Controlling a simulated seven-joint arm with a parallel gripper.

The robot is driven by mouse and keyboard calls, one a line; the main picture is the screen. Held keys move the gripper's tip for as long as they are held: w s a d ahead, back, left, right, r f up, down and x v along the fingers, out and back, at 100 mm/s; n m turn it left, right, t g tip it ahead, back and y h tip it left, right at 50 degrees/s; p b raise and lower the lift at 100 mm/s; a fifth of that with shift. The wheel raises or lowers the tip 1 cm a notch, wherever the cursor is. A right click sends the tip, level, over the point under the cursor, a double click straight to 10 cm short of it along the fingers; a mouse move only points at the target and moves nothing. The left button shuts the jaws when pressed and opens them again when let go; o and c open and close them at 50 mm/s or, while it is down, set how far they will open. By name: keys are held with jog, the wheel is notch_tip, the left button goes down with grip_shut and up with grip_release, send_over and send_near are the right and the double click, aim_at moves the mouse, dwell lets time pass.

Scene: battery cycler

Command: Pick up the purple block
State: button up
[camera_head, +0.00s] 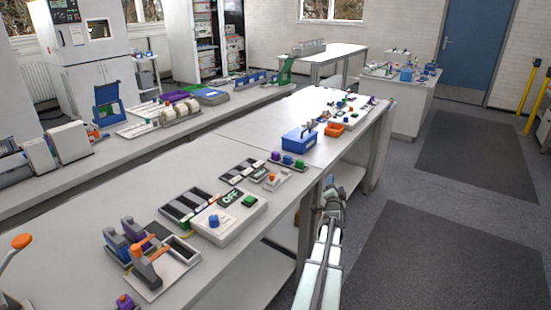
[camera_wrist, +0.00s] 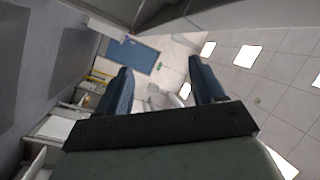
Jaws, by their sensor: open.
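A small purple block (camera_head: 275,156) sits on the white bench, at the left end of a short row with a blue block (camera_head: 287,160) and a green block (camera_head: 299,164). Another small purple piece (camera_head: 126,302) shows at the bottom edge of the head view, on a dark base; I cannot tell which one the task means. My gripper (camera_head: 331,186) is right of the bench's near edge, over the aisle, apart from both purple pieces. In the wrist view my gripper (camera_wrist: 160,68) has its two blue-grey fingers spread with nothing between them. No purple block shows in that view.
A blue bin (camera_head: 299,141) and an orange tray (camera_head: 334,129) stand beyond the row. A white box (camera_head: 229,217) with a blue knob and green button, and grey holders (camera_head: 163,278), crowd the near bench.

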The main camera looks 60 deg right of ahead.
jog(key=w+d+r+n+h, duration=0.1)
jog(key=d+r+n, duration=0.5)
jog(key=r, duration=0.5)
jog(key=d+r+n+g, duration=0.1)
jog(key=d+r+n, duration=0.3)
jog(key=r+n, duration=0.55)
jog(key=w+d+r+n+h, duration=0.1)
jog(key=d+r+n, duration=0.4)
jog(key=r, duration=0.8)
jog(key=w+d+f+n+g+y, duration=0.2)
jog(key=w+f+n+g+y, duration=0.1)
jog(key=w+f+n+y, duration=0.4)
jog(key=n+g+y, duration=0.3)
jog(key=n+y, duration=0.9)
jog(key=n, duration=0.2)
send_over(275, 152)
jog(key=f, duration=1.2)
jog(key=shift+s+a, duration=0.25)
jog(key=shift+a, duration=0.15)
jog(key=shift+d+f, duration=0.15)
jog(key=shift+f, duration=1.4)
jog(key=shift+d+f, duration=0.1)
jog(key=shift+f, duration=1.4)
